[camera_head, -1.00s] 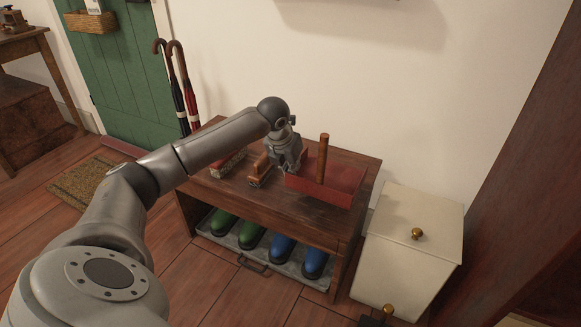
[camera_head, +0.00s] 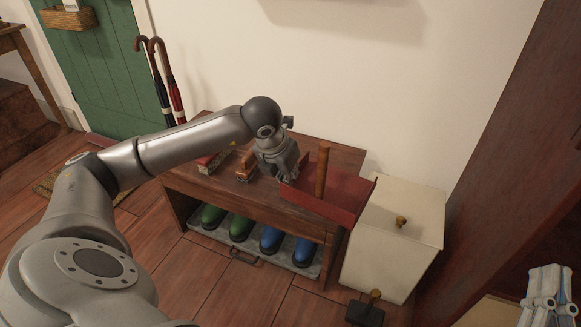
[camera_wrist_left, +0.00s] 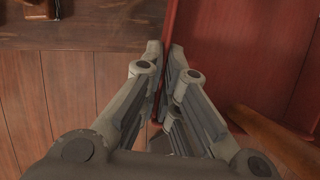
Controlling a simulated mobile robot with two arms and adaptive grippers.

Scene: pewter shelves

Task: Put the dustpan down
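The red dustpan (camera_head: 345,198) with its upright wooden handle (camera_head: 322,172) is at the right end of the dark wooden bench (camera_head: 190,184), reaching past its front edge. My left gripper (camera_head: 287,176) is shut on the dustpan's left wall. The left wrist view shows the fingertips (camera_wrist_left: 166,58) pinching that red wall, with the pan (camera_wrist_left: 240,50) and handle (camera_wrist_left: 275,140) to the right. I cannot tell exactly how far the pan is above the bench. My right gripper (camera_head: 547,285) is at the bottom right corner, away from the bench; its finger opening is unclear.
A red-and-pale brush (camera_head: 212,160) and a wooden object (camera_head: 246,165) lie on the bench left of my gripper. Green shoes (camera_head: 240,228) and blue shoes (camera_head: 271,239) sit on the tray below. A white lidded bin (camera_head: 410,235) stands close on the right. Umbrellas (camera_head: 165,85) lean behind.

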